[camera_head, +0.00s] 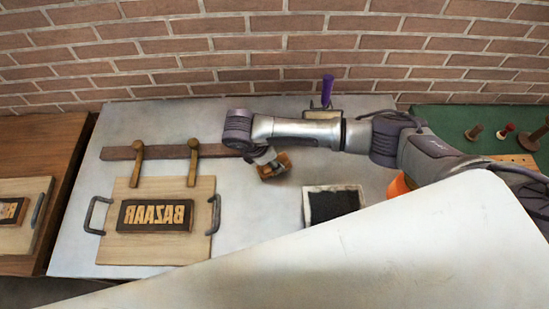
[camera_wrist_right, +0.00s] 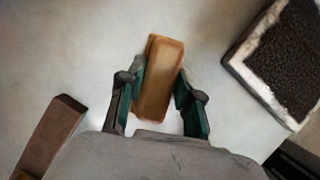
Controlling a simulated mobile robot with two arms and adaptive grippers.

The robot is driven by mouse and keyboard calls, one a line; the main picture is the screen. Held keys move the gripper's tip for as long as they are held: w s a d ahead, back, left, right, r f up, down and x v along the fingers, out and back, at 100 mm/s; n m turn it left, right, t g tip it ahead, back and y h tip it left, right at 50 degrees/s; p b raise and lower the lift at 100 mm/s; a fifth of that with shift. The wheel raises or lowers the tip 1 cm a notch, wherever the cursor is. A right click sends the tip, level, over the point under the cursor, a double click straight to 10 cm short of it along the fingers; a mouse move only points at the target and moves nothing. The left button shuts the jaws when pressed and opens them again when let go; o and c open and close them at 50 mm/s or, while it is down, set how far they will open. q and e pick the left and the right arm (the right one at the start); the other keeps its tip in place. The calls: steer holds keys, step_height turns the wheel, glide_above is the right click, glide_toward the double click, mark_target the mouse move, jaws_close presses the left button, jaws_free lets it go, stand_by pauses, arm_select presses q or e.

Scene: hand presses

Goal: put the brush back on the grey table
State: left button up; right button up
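The brush, a tan wooden block (camera_head: 274,166), is over the middle of the grey table (camera_head: 70,245). In the right wrist view the brush (camera_wrist_right: 160,80) lies between the two green-padded fingers of my right gripper (camera_wrist_right: 162,72), and they look closed against its sides near their tips. In the head view my right gripper (camera_head: 266,158) comes down from above onto it. I cannot tell whether the brush's underside touches the table. Its bristles are hidden. My left gripper is not in view.
A black pad with a white rim (camera_head: 307,212) lies right of the brush. A BAZAAR board (camera_head: 120,250) with handles and a brown bar (camera_head: 118,153) are on the left. A purple-handled tool (camera_head: 327,91) stands at the back. Bare table lies around the brush.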

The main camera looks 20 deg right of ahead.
steer(key=o, duration=0.3)
steer(key=shift+o, duration=0.2)
steer(key=b+v, duration=0.1)
steer(key=v, duration=0.6)
steer(key=shift+b, duration=0.35)
steer(key=p+v, duration=0.1)
steer(key=v, duration=0.4)
steer(key=shift+r, duration=0.15)
steer(key=shift+s, duration=0.15)
